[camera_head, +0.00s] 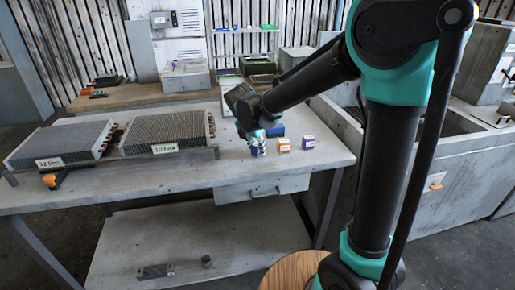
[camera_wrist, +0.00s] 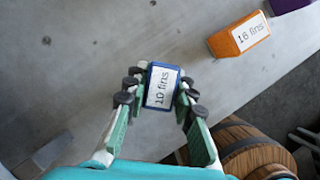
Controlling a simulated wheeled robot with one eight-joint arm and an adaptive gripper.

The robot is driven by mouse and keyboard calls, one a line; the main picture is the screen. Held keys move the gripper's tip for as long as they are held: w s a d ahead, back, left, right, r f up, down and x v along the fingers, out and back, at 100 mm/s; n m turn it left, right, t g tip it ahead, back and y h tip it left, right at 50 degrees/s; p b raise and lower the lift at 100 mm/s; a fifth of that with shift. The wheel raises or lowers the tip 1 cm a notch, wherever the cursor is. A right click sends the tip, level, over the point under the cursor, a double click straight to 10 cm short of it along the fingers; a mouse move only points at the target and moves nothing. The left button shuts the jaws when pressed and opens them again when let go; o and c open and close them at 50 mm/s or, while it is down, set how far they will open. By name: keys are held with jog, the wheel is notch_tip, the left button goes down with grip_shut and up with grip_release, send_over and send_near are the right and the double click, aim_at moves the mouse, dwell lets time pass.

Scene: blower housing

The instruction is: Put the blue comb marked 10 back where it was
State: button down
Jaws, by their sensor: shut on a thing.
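The blue comb is a small blue block with a white label reading "10 fins" (camera_wrist: 161,88). My gripper (camera_wrist: 159,82) is shut on it, with fingers on both sides and the label facing the wrist camera. In the head view, my gripper (camera_head: 257,140) holds the blue comb (camera_head: 258,149) at the right part of the grey table. I cannot tell whether it touches the tabletop. An orange comb marked "16 fins" (camera_wrist: 240,36) stands to its right, apart from it. The orange comb also shows in the head view (camera_head: 284,145).
A purple comb (camera_head: 308,142) stands right of the orange one. Two finned blocks, labelled 12 (camera_head: 62,143) and apparently 10 (camera_head: 165,132), lie on the table's left. The front right tabletop (camera_head: 318,160) is clear. A wooden barrel (camera_wrist: 250,150) stands below the edge.

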jog(key=c, duration=1.3)
grip_release()
jog(key=shift+o, duration=0.2)
jog(key=v, duration=1.2)
jog(key=d+f+m, duration=0.1)
jog(key=d+m, duration=0.1)
jog(key=d, duration=0.1)
jog(key=d+f+m, duration=0.2)
jog(key=d, duration=0.1)
jog(key=s+d+f+m, duration=0.1)
jog(key=d+f+m, duration=0.1)
jog(key=m, duration=0.1)
jog(key=shift+d+g+y, duration=0.3)
jog(key=shift+d, duration=0.1)
jog(key=s+d+f+m, duration=0.1)
jog(key=d+m, duration=0.1)
jog(key=s+d+f+m, duration=0.1)
jog(key=d+f+m, duration=0.1)
jog(key=s+d+f+m, duration=0.1)
jog(key=d+m, duration=0.2)
jog(key=shift+f+y, duration=0.3)
jog(key=shift+f, duration=0.05)
jog(key=s+d+f+m+y, duration=0.1)
jog(key=s+d+f+m, duration=0.9)
jog(key=m, duration=0.6)
jog(key=shift+s+t, duration=0.4)
jog(key=shift+s, duration=0.2)
